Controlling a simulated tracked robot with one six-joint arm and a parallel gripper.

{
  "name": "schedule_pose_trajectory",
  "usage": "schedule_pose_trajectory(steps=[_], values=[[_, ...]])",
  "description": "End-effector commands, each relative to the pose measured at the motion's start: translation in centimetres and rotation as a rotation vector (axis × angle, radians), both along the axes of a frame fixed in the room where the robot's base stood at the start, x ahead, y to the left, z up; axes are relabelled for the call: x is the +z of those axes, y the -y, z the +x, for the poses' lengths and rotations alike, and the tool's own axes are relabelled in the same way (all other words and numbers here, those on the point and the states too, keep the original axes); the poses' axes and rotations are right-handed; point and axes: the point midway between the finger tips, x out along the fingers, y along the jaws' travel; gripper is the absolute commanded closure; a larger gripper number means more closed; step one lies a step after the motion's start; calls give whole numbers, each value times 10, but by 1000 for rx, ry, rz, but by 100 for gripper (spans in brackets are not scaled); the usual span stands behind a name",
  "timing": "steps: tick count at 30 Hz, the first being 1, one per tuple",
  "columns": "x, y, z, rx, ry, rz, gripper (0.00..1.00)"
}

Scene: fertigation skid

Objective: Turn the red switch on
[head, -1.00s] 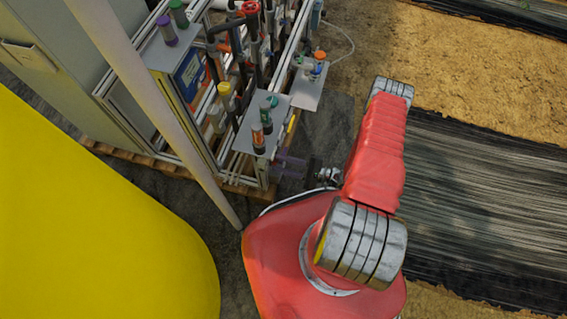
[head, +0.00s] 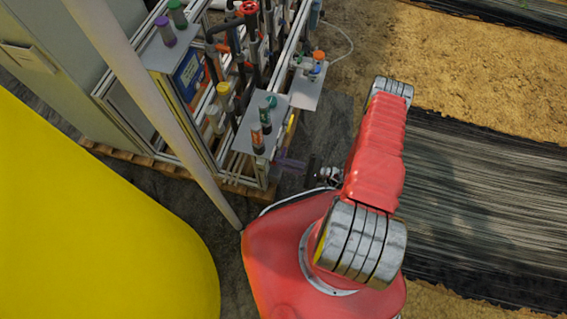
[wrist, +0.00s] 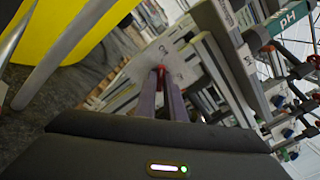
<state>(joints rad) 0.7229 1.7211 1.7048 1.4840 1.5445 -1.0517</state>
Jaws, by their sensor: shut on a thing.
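The red switch (wrist: 160,68) shows in the wrist view as a small red piece at the tips of my gripper's fingers, in front of a pale grey panel (wrist: 178,58). My gripper (wrist: 161,84) has two purple fingers, shut on the red switch, with its red end showing between the tips. In the head view my gripper (head: 288,163) is low beside the near corner of the skid frame. The switch cannot be made out there. Its on or off position cannot be read.
The skid frame (head: 206,141) carries pipes, valves and grey plates with capped bottles (head: 257,138). A pale post (head: 150,95) stands at left, beside a large yellow tank (head: 85,205). Another plate (head: 306,88) juts out farther back. Open ground lies to the right.

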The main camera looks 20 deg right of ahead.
Motion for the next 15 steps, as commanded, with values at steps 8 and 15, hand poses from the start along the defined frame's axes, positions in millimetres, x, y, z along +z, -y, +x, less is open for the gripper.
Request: schedule_pose_trajectory(steps=[8, 15], values=[[0, -5, -2, 9, -89, 65, 100], [0, -5, -3, 11, -235, 170, 100]])
